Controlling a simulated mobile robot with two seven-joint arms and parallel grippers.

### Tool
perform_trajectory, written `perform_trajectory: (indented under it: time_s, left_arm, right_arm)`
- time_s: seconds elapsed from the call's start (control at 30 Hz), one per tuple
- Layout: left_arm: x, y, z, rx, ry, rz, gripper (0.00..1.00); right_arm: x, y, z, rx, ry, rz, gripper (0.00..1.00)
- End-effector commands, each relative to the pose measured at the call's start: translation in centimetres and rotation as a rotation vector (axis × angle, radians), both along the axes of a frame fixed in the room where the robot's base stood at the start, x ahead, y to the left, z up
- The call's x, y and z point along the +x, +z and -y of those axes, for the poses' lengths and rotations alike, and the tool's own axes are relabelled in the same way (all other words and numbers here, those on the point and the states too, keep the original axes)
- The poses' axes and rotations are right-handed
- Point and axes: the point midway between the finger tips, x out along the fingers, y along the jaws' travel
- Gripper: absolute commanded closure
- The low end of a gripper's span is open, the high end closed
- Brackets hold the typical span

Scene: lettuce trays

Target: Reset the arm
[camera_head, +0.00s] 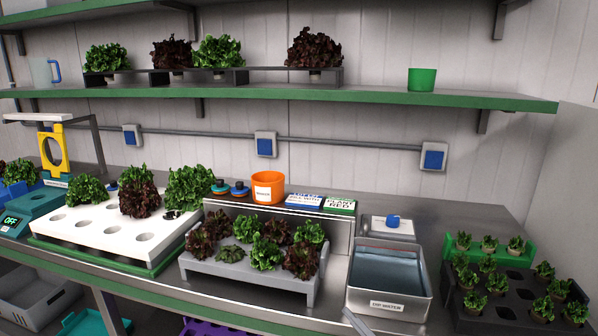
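Neither my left gripper nor my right gripper can be made out in the head view. A short grey bar (357,322) shows at the bottom edge in front of the dip water basin; I cannot tell what it belongs to. A white tray (70,229) with round holes holds several lettuces on the left of the bench. A grey tray (247,283) in the middle holds green and dark red lettuces. A black seedling tray (500,317) with small plants and some empty cells is at the right.
A metal dip water basin (389,305) stands between the grey and black trays. An orange pot (267,188) and signs (304,201) stand behind. A green-edged shelf (380,98) spans above with potted lettuces and a green cup (422,79). A teal scale (20,219) is far left.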

Motion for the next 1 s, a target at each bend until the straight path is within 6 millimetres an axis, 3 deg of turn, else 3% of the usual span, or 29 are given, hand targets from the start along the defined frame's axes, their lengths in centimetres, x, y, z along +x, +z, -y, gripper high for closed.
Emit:
perform_trajectory:
  time_s: [0.03, 0.2, 0.3, 0.4, 0.6, 1.0]
  left_arm:
    - [0.0, 0.0, 0.0, 0.0, 0.0, 0.0, 0.57]
    - [0.0, 0.0, 0.0, 0.0, 0.0, -0.001, 0.57]
    - [0.0, 0.0, 0.0, 0.0, 0.0, -0.001, 0.57]
    - [0.0, 0.0, 0.0, 0.0, 0.0, -0.001, 0.57]
    - [0.0, 0.0, 0.0, 0.0, 0.0, -0.001, 0.57]
    - [0.2, 0.1, 0.0, 0.0, -0.001, 0.004, 0.57]
  right_arm:
    - [-0.9, -2.8, 1.7, 0.043, -0.081, -0.13, 0.36]
    - [-5.7, -11.6, 7.1, 0.143, -0.318, -0.547, 0.36]
    - [-9.4, -15.6, 9.2, 0.177, -0.411, -0.748, 0.36]
    - [-12.4, -18.2, 10.5, 0.196, -0.467, -0.887, 0.36]
    - [-14.8, -19.9, 11.2, 0.21, -0.506, -0.99, 0.36]
    - [-14.8, -19.9, 11.2, 0.209, -0.505, -0.989, 0.36]
